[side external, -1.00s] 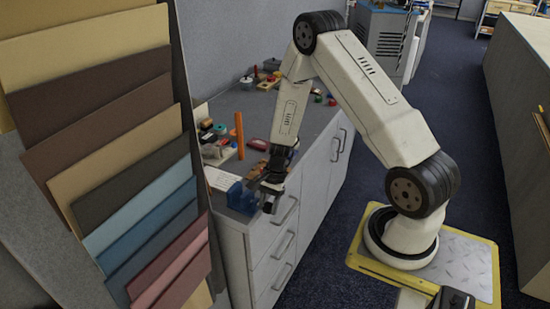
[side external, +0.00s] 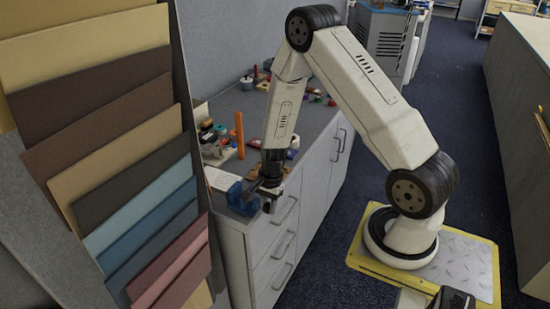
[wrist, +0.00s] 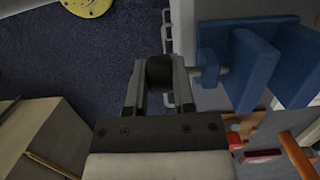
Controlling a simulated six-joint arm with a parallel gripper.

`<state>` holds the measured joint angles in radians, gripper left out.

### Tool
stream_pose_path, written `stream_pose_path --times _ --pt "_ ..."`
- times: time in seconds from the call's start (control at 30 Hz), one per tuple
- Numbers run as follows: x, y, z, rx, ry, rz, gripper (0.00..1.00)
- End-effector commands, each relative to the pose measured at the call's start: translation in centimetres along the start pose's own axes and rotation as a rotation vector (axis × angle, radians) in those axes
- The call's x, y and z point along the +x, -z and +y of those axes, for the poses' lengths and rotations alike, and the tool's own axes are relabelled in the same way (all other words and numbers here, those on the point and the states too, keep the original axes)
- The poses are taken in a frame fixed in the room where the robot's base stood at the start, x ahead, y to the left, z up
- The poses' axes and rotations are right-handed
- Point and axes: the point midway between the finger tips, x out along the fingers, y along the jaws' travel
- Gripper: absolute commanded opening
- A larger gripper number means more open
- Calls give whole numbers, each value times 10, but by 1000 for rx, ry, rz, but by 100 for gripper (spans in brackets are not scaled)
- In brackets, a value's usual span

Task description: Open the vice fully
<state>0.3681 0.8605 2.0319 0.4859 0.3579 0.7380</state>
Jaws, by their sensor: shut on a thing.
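The blue vice (side external: 240,199) stands at the near corner of the bench top, partly hidden behind my gripper in the side view. In the wrist view the vice (wrist: 262,70) shows several blue upright plates, with a gap between two of them. A grey screw rod runs from it to a dark round knob (wrist: 160,72). My gripper (wrist: 159,66) has one finger on each side of the knob and is shut on it. In the side view my gripper (side external: 268,190) is at the vice's right side, just past the bench edge.
An orange upright rod (side external: 240,135) stands on the bench behind the vice, with several small coloured items around it. A white sheet (side external: 222,180) lies near the vice. Sample boards (side external: 110,150) fill the left.

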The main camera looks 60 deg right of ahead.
Motion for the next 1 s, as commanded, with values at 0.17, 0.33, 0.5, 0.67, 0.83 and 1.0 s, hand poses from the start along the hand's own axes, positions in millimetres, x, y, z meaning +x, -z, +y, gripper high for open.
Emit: stream_pose_path --times 0.17,0.33,0.5,0.67,0.83,1.0 --pt "0 0 1 -1 2 48 0" --pt "0 0 1 0 5 61 0" --pt "0 0 1 0 6 61 0" --pt "0 0 0 0 6 60 46" --pt "0 0 0 0 6 60 46" --pt "-1 0 0 -1 7 60 46"
